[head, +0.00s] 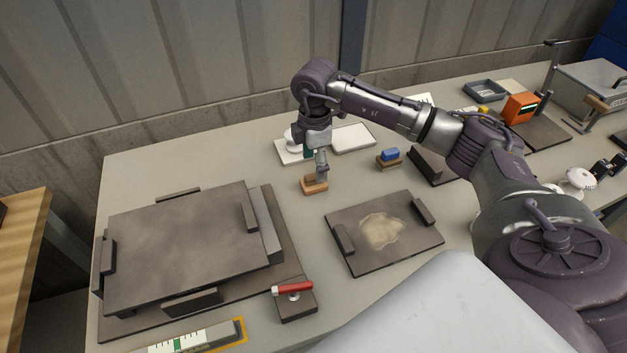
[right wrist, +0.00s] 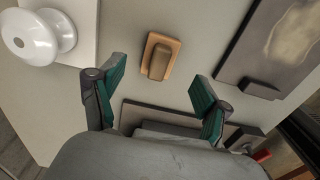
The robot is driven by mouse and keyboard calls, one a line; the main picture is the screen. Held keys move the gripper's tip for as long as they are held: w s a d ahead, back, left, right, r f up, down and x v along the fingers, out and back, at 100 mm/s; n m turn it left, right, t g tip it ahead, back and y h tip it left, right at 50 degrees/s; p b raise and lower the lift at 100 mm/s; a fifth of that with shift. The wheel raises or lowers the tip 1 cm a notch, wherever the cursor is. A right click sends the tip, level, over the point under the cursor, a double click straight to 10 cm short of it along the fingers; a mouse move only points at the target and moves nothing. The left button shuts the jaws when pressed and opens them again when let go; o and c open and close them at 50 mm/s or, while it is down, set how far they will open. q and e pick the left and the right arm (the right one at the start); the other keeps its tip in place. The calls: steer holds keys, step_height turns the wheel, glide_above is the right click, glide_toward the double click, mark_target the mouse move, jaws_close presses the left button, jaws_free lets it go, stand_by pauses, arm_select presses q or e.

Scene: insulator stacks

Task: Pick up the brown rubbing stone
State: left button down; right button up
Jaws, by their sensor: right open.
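The brown rubbing stone (right wrist: 159,63) is a small block lying on a wooden holder (right wrist: 174,45) in the right wrist view. In the head view the holder (head: 314,187) sits on the table just below my right gripper, and the stone is largely hidden. My right gripper (head: 318,163) points down above it. In the right wrist view the gripper (right wrist: 157,76) is open, with its green-padded fingers spread wide. The stone lies ahead, between the two finger directions, with no finger touching it. My left gripper is not in view.
A dark plate with a pale smear (head: 420,248) lies right of the holder, and a large stacked slab (head: 180,240) stands to the left. A white insulator (right wrist: 32,38) is near the gripper. A blue block (head: 391,154) and a red-handled clamp (head: 293,289) stand nearby.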

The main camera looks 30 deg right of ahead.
mark_target(313, 175)
steer(key=shift+f+p, duration=0.35)
steer(key=shift+f, duration=0.3)
step_height(313, 175, down, 4)
steer(key=shift+w+a+f+p, duration=0.1)
steer(key=shift+p, duration=0.35)
steer(key=c, duration=1.3)
steer(key=shift+c, duration=0.2)
steer(key=shift+r, duration=0.75)
step_height(313, 175, up, 3)
steer(key=shift+f+b, duration=0.15)
steer(key=shift+b, duration=0.55)
steer(key=s+d+r+b, duration=0.2)
steer(key=s+d+r, duration=0.5)
steer(key=s+d, duration=0.1)
steer(key=shift+s+d, duration=0.15)
steer(key=shift+d, duration=0.05)
